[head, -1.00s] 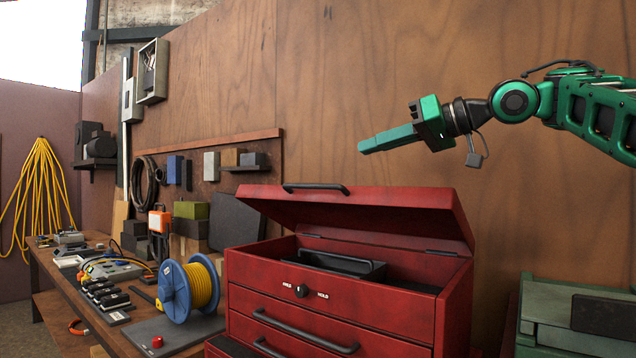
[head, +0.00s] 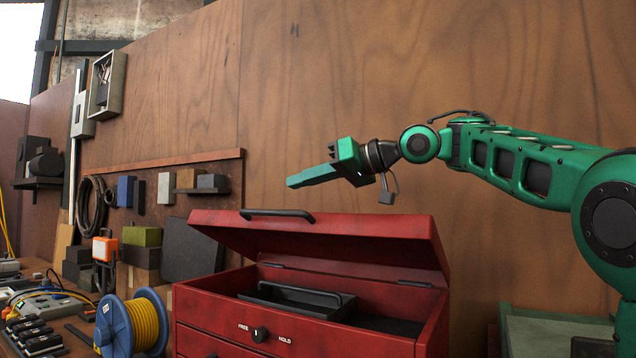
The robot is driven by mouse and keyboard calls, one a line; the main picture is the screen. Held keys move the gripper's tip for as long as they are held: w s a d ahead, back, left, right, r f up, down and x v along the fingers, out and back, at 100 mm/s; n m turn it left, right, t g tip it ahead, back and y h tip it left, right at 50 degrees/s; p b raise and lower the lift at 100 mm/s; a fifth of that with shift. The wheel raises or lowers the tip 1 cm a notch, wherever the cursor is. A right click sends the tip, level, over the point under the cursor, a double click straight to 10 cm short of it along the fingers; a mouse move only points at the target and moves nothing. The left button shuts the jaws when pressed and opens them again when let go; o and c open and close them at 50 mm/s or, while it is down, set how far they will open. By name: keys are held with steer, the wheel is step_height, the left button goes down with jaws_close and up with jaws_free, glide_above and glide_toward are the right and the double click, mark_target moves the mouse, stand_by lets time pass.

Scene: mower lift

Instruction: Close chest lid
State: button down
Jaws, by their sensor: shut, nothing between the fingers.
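A red tool chest (head: 300,338) stands in the lower middle of the head view. Its lid (head: 330,243) is hinged at the back and is partly open, tilted up. A dark handle (head: 277,214) sits on the lid's raised front edge. A black tray (head: 297,299) lies inside the open top. A knob (head: 260,335) between the words FREE and HOLD is on the chest front. My green gripper (head: 290,183) is shut and empty. It points left, above the lid and apart from it.
A wooden wall (head: 400,70) rises behind the chest. A blue cable reel (head: 133,325) with yellow cord stands left of the chest. A green-grey case (head: 545,330) is at the lower right. The space above the lid is clear apart from my arm.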

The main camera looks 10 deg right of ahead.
steer(key=shift+w+a+f, duration=0.3)
steer(key=shift+a, duration=0.25)
steer(key=shift+w+a+f, duration=0.25)
steer(key=shift+a+f, duration=0.05)
steer(key=shift+a, duration=0.25)
steer(key=f, duration=0.3)
steer(key=shift+s+a+f, duration=0.1)
steer(key=shift+s+a, duration=0.1)
steer(key=shift+s, duration=0.2)
